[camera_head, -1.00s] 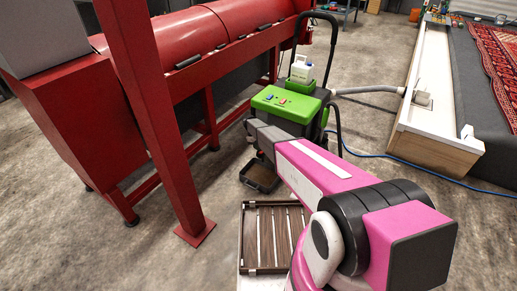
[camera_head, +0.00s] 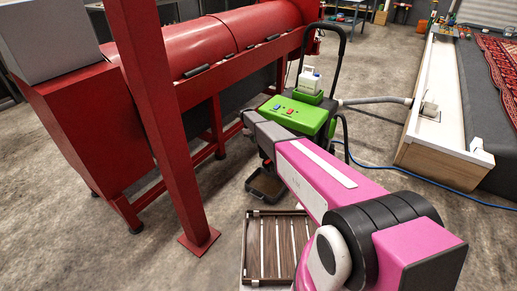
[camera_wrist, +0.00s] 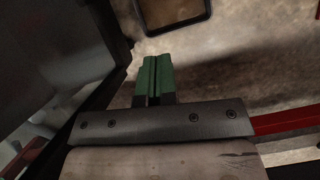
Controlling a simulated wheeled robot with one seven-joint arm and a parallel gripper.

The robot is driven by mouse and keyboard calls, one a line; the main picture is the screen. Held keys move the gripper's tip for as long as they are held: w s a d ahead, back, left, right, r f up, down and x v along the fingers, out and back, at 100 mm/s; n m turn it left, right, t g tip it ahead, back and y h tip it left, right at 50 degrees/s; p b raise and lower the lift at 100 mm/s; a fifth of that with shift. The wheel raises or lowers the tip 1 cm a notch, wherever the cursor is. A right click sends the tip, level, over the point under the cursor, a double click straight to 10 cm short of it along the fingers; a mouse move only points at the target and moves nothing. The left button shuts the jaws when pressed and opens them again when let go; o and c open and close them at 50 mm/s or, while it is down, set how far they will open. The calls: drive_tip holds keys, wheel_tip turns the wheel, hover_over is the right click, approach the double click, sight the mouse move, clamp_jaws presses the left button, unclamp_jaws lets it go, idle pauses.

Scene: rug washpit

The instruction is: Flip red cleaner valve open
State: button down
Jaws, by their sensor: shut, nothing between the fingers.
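The cleaning machine (camera_head: 318,115) stands in the middle of the head view, black with a green top panel. Small red and blue parts sit on that panel; the red one (camera_head: 290,111) looks like the valve, too small to tell its position. My arm reaches toward the machine's near left side. Its end, low beside the panel, is mostly hidden in the head view. In the wrist view my gripper (camera_wrist: 153,80) has green fingers pressed together with nothing between them. They point over the floor beside a dark surface at left. The valve is not visible in the wrist view.
A white bottle (camera_head: 309,80) stands on the machine. A black tray (camera_head: 265,184) and a slatted wooden crate (camera_head: 274,247) lie on the floor. A red post (camera_head: 162,130) and red drum machine (camera_head: 190,50) stand left. A grey hose (camera_head: 375,101) runs right to a white-topped ledge.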

drive_tip(key=s+d+f, duration=0.5)
drive_tip(key=d+f, duration=0.1)
drive_tip(key=f, duration=0.3)
drive_tip(key=shift+f, duration=0.1)
idle(0.4)
